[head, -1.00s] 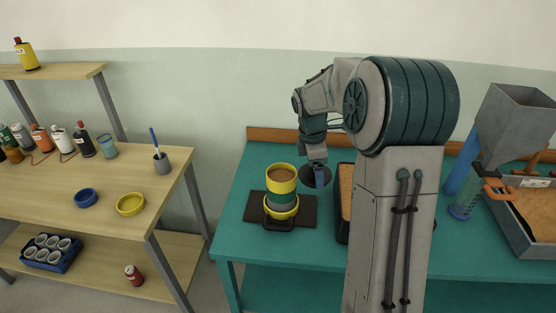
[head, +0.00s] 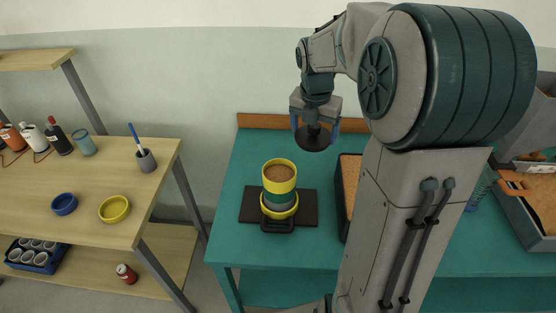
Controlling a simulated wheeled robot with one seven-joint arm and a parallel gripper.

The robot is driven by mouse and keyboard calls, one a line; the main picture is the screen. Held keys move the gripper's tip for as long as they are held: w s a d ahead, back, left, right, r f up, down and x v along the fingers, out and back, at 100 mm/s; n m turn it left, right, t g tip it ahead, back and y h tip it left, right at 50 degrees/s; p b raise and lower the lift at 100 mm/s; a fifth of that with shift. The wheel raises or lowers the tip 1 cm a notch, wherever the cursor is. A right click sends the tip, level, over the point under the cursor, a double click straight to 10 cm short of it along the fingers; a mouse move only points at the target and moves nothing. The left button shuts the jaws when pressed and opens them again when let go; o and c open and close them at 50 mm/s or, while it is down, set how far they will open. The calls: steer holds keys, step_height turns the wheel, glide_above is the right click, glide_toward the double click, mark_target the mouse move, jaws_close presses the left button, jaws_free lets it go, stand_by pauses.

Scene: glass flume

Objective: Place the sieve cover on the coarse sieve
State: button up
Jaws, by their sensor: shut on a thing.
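The sieve stack stands upright on a dark mat (head: 308,212). Its top sieve (head: 280,166), likely the coarse sieve, has a yellow rim and holds brown grainy material. A green band and a second yellow ring show below it. My gripper (head: 314,122) points down and is shut on a dark round disc, the sieve cover (head: 312,140). The cover is held in the air, behind and to the right of the stack, apart from it. The exact grip point on the cover is hard to see.
The stack stands on a teal table (head: 262,150) with a raised wooden back edge. A black tray (head: 344,205) of brown material lies to its right, partly hidden by my arm. A wooden shelf at left holds bottles, a blue bowl (head: 64,204) and a yellow bowl (head: 115,209).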

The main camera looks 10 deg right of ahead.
steer(key=shift+w+a+f+p, duration=0.2)
steer(key=shift+a+f+p, duration=0.1)
steer(key=shift+a+f, duration=1.95)
steer(key=shift+w+a+f+p, duration=0.2)
steer(key=shift+a+f+p, duration=0.05)
steer(key=shift+a+f, duration=1.95)
steer(key=shift+d+f, duration=0.15)
steer(key=shift+f, duration=0.1)
steer(key=shift+f, duration=0.4)
steer(key=shift+f, duration=0.1)
steer(key=o, duration=0.9)
steer(key=shift+c, duration=0.2)
